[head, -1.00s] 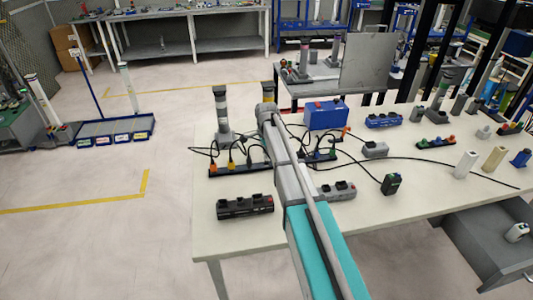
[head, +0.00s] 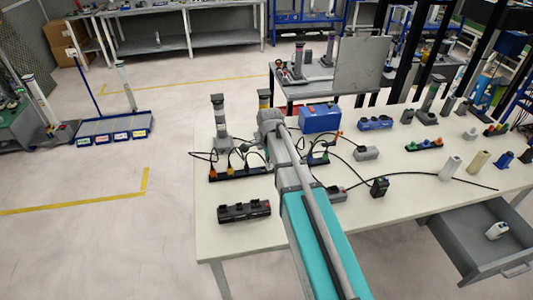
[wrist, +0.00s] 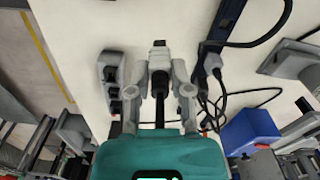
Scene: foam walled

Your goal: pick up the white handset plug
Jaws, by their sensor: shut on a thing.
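In the wrist view my gripper (wrist: 160,68) has its two grey fingers closed around a narrow plug, which I take for the white handset plug (wrist: 159,58). Its body looks pale grey with dark parts, and the fingers cover its sides. The plug appears above the bare table between two power strips. How far it is from the table top is hard to tell. In the head view my arm runs over the table, and the gripper and plug cannot be made out behind it.
A dark socket strip (head: 244,211) lies near the front edge of the white table (head: 385,217). A strip with coloured plugs and black cables (head: 240,172) lies behind. A blue box (head: 320,119) stands further back. An open grey drawer (head: 455,246) juts out at right.

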